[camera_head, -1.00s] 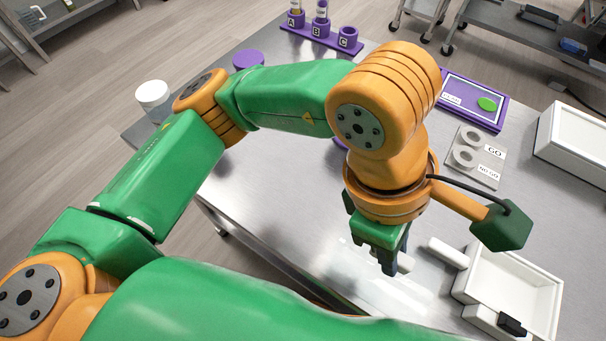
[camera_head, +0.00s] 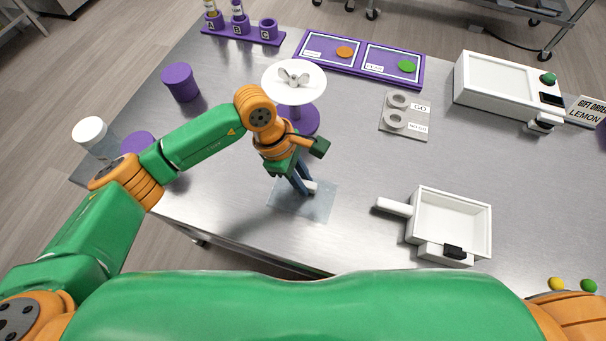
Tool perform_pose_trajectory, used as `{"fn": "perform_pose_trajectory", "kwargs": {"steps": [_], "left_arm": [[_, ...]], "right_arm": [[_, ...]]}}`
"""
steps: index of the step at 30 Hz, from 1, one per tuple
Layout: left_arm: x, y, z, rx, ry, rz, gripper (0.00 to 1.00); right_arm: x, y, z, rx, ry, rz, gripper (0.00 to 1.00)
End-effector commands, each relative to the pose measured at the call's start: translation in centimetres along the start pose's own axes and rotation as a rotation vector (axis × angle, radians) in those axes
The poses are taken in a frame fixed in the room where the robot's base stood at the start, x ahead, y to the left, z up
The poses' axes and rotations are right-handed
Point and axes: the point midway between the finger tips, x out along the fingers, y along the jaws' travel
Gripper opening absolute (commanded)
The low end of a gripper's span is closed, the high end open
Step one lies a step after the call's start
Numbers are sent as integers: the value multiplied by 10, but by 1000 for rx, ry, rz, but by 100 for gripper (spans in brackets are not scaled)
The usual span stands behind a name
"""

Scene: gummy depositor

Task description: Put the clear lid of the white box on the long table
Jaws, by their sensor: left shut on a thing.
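The clear lid (camera_head: 312,208) is a thin see-through sheet over the bare front part of the long table (camera_head: 350,170), left of the white box. My left gripper (camera_head: 304,187) points down and is shut on the lid near its far edge, where a small white part shows. I cannot tell whether the lid touches the tabletop or hangs just above it. The white box (camera_head: 482,221) is uncovered, with its inside showing, a stub at its left and a black piece at its front. My right gripper is out of view.
A round white plate on a purple stand (camera_head: 300,121) is just behind my left gripper. A grey GO gauge plate (camera_head: 403,124), purple trays (camera_head: 357,69), a white machine (camera_head: 500,85) and a purple cylinder (camera_head: 180,82) stand farther back. Bare table lies between lid and box.

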Motion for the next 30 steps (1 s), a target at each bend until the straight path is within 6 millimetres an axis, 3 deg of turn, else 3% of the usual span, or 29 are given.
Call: {"fn": "perform_pose_trajectory", "kwargs": {"steps": [8, 9, 12, 21, 23, 30], "left_arm": [[4, 0, -1, 0, 0, 1, 0], [3, 0, -1, 0, 0, 1, 27], [2, 0, -1, -1, 0, 0, 51], [-4, 0, 2, -1, 0, 0, 51], [-8, 1, -1, -2, 1, 4, 51], [-61, 2, -1, 0, 2, 8, 51]], "right_arm": [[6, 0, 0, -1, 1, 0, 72], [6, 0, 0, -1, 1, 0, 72], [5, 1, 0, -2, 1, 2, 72], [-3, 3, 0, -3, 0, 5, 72], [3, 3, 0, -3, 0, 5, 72], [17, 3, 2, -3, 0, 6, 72]]}}
